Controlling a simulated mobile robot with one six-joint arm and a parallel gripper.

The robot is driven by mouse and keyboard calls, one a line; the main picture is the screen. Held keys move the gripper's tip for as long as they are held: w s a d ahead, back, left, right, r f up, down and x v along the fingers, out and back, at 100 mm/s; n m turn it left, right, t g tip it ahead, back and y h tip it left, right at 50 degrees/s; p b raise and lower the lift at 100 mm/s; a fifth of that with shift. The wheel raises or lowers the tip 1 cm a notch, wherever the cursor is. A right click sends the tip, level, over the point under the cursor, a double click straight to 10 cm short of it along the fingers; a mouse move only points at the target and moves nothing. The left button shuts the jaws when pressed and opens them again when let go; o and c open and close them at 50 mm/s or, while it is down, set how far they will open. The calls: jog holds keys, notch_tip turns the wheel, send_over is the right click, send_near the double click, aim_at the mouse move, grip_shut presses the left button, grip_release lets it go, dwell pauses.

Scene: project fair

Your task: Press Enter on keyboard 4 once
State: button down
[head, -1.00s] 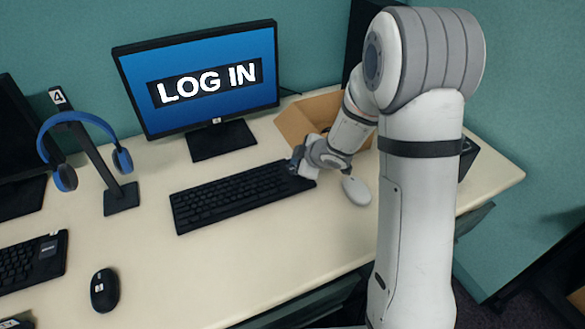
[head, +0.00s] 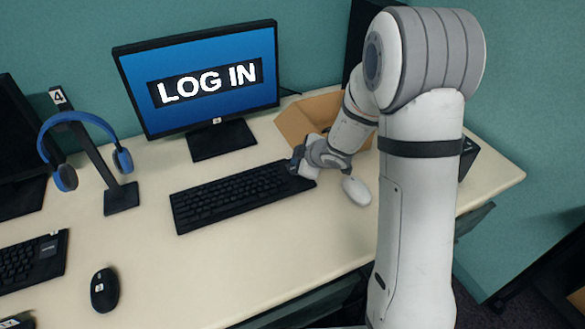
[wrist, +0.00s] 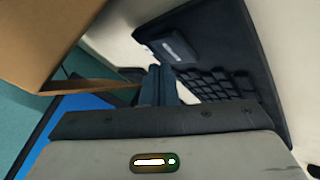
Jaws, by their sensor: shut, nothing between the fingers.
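A black keyboard (head: 232,196) lies in front of a lit monitor (head: 198,84) in the head view. My gripper (head: 297,161) is at its right end and hides part of it. In the wrist view the keyboard (wrist: 262,70) shows a large raised key (wrist: 172,47) with a pale label too small to read. My gripper (wrist: 160,72) is shut and empty, its fingertips close to that large key. I cannot tell whether they touch it. No number is readable on this keyboard. The monitor reads "LOG IN".
An open cardboard box (head: 292,122) stands behind my gripper and a pale mouse (head: 356,190) lies beside it. A headphone stand (head: 122,198) marked 4 is at left. Another keyboard (head: 30,262) and a black mouse (head: 104,290) are front left.

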jog(key=shift+f, duration=0.15)
jog(key=shift+w+f, duration=0.1)
jog(key=shift+f, duration=0.15)
jog(key=shift+f+b, duration=0.4)
jog(key=shift+b, duration=0.15)
dwell(0.4)
jog(key=shift+r, duration=0.1)
jog(key=shift+r+p, duration=0.75)
jog(key=shift+p, duration=0.15)
notch_tip(320, 180, up, 5)
jog(key=p, duration=0.5)
dwell(0.7)
